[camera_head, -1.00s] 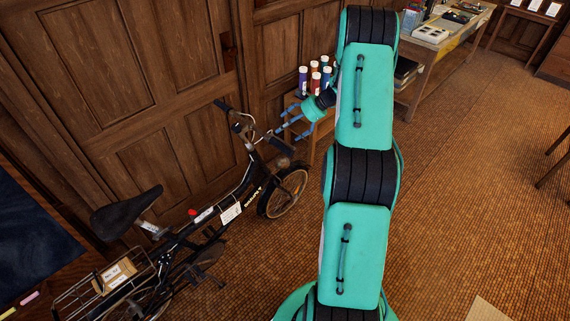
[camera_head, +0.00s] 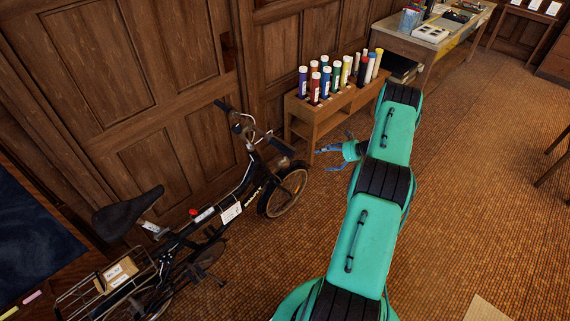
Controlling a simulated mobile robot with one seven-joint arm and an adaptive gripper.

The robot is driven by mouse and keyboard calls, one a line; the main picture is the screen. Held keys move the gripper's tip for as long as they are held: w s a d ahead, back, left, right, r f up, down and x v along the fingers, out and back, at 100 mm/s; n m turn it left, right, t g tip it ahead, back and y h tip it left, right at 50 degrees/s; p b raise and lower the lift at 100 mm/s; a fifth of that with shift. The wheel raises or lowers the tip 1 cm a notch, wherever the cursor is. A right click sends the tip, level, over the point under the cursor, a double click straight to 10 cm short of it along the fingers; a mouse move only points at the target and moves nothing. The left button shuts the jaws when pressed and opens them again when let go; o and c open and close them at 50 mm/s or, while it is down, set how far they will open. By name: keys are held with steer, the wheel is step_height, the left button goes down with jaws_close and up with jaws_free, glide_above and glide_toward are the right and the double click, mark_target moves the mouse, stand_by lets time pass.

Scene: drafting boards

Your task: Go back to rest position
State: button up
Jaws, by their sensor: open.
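My gripper (camera_head: 325,158) shows near the middle of the head view, at the end of my green arm (camera_head: 372,212). Its blue fingers are spread apart and point left, with nothing visible between them. It is over the brown floor, in front of the low wooden rack and to the right of the bicycle's front wheel. My arm reaches from the bottom of the view up towards the rack and covers part of the floor behind it.
The wooden rack (camera_head: 312,116) holds several capped coloured tubes. A black bicycle (camera_head: 225,210) stands left by the panelled wall. A cluttered workbench (camera_head: 412,45) is at the back. The tiled floor (camera_head: 480,160) to the right is mostly clear.

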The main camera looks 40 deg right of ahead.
steer(key=shift+f, duration=0.1)
stand_by(0.3)
steer(key=b+x, duration=0.1)
steer(key=x, duration=0.8)
steer(key=shift+w+f, duration=0.2)
steer(key=shift+w, duration=0.15)
steer(key=shift+a, duration=0.15)
stand_by(0.8)
steer(key=p+v, duration=0.1)
steer(key=v, duration=0.9)
steer(key=shift+r, duration=0.1)
stand_by(0.6)
